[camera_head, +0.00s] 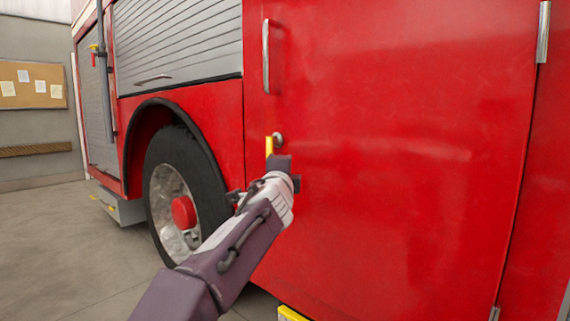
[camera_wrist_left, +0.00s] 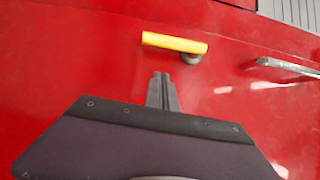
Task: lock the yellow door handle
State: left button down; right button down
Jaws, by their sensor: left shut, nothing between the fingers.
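The yellow door handle (camera_head: 269,146) is on the red truck door, next to a small round metal mount (camera_head: 278,139). It stands upright in the head view, its lower end partly hidden behind my left gripper. In the left wrist view the handle (camera_wrist_left: 174,43) lies across the picture, with its dark mount under its right end. My left gripper (camera_head: 281,160) is close to the handle's lower end. In the wrist view my left fingers (camera_wrist_left: 162,80) are shut and empty, with a gap of red panel between their tips and the handle. My right gripper is not in view.
A metal grab bar (camera_head: 266,56) is fixed above the handle; it also shows in the wrist view (camera_wrist_left: 288,67). A wheel (camera_head: 183,195) and a grey roller shutter (camera_head: 180,40) are to the left. The red door surface (camera_head: 400,150) to the right is clear.

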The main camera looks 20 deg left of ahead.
pick_arm(q)
jog(key=v, duration=0.9)
jog(key=shift+a+b, duration=0.25)
jog(key=shift+b, duration=0.05)
jog(key=shift+s, duration=0.1)
jog(key=shift+r, duration=0.1)
